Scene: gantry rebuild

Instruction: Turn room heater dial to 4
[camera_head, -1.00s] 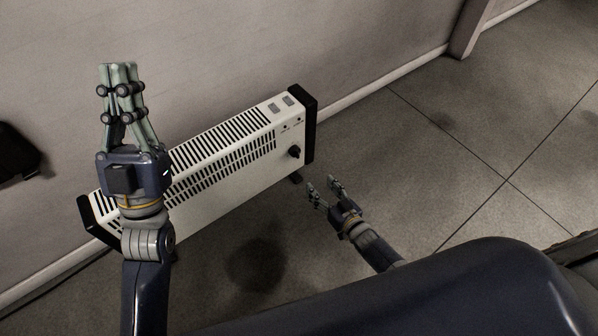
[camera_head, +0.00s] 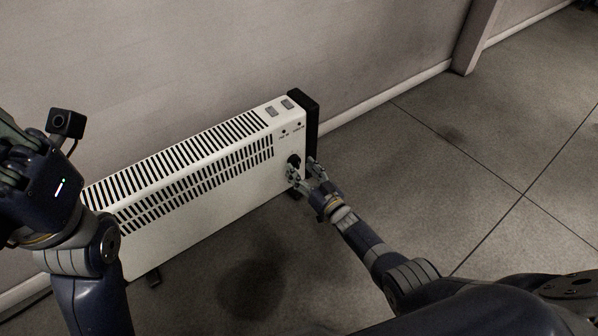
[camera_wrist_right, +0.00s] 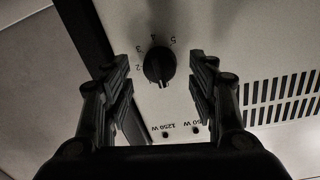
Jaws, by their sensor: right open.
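The white room heater (camera_head: 215,190) stands on the floor against the wall, with a black end cap on its right end. Its black dial (camera_head: 293,160) is on the front face near that end. In the right wrist view the dial (camera_wrist_right: 159,65) shows upside down, with numbers including 2, 3, 4 and 5 around it. My right gripper (camera_head: 305,170) is open at the dial; in the wrist view its fingers (camera_wrist_right: 160,85) lie on either side of the dial with gaps. My left gripper (camera_head: 15,160) is at the left edge, its fingers partly cut off.
Two rocker switches (camera_head: 279,107) sit on the heater's top right. Two small indicator lights marked with wattages show on the front above the dial. A wall post (camera_head: 474,40) stands at the upper right. The floor (camera_head: 430,170) to the right is clear.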

